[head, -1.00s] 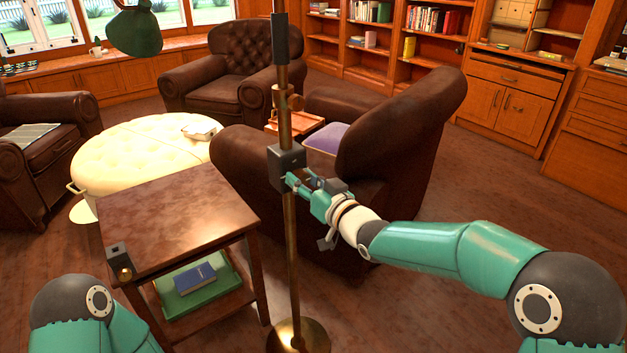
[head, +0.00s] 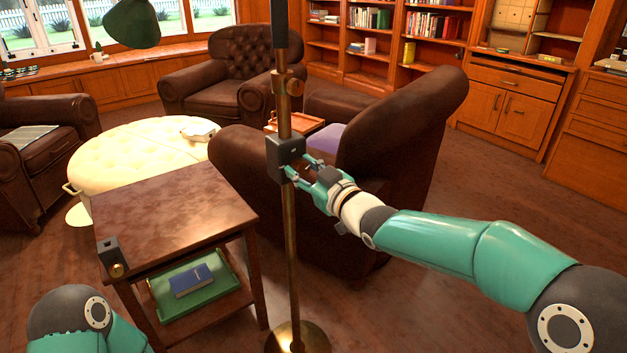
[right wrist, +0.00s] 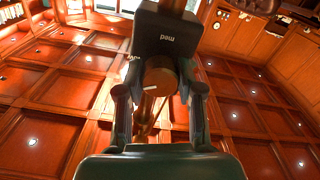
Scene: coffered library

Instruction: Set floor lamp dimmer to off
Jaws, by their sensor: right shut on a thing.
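The floor lamp has a brass pole (head: 289,225), a round brass base (head: 297,340) and a dark green shade (head: 132,24). A black dimmer box (head: 285,152) is fixed on the pole. In the right wrist view, the box (right wrist: 170,35) bears the word "med", seen upside down. Its round brown knob (right wrist: 160,78) has a white pointer mark turned toward the picture's left. My right gripper (head: 302,172) is shut on the knob, one finger on each side. In the head view the knob is hidden. My left gripper is out of view.
A wooden side table (head: 175,215) stands left of the pole, with a small black box with a brass knob (head: 113,257) at its corner. A brown armchair (head: 400,130) stands close behind my right gripper. A cream ottoman (head: 135,150) is farther back. Open floor lies to the right.

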